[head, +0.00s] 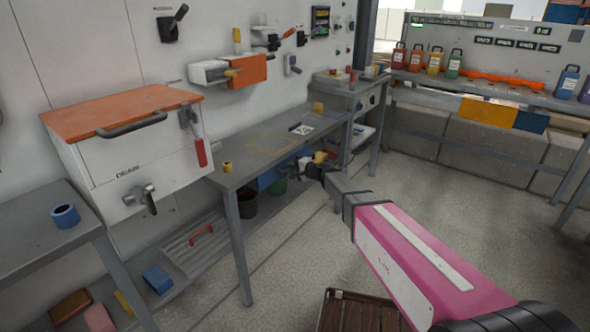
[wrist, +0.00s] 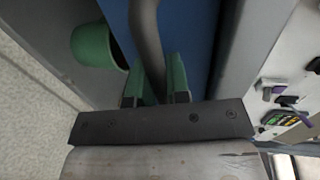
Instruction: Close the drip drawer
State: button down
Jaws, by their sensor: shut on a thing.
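My gripper (head: 306,165) reaches in beside the grey workbench, below its top, in the head view. In the wrist view its two green fingers (wrist: 162,82) are shut on a dark grey curved bar (wrist: 147,35), which runs up across a blue panel (wrist: 186,45). The blue panel also shows in the head view (head: 269,179), under the bench and partly hidden. No label marks the drip drawer. I cannot tell whether the bar and blue panel belong to it, or how far it stands open.
The workbench (head: 240,172) stands against the wall. A green bucket (head: 278,186) and a black bucket (head: 247,204) are beneath it. A white cabinet with an orange lid (head: 130,112) hangs at left.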

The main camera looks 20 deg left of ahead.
jog(key=shift+w+a, duration=0.1)
jog(key=shift+a, duration=0.05)
jog(key=c, duration=1.1)
grip_release()
jog(key=v, duration=1)
jog(key=shift+d, duration=0.35)
jog(key=s+d+f+n+g+h, duration=0.1)
jog(key=s+d+f+g+h, duration=0.1)
jog(key=s+d, duration=0.5)
jog(key=s+d+f+n+g+h, duration=0.2)
jog(key=s+d+f+h, duration=0.3)
jog(key=d, duration=1.3)
jog(key=s+d+f+n+g+h, duration=0.1)
jog(key=s+d+f+g+h, duration=0.1)
jog(key=s+d+h, duration=0.5)
jog(key=s+d+f, duration=0.1)
jog(key=s+d, duration=0.1)
jog(key=d, duration=0.4)
jog(key=shift+s+d+f, duration=0.3)
jog(key=shift+f, duration=0.1)
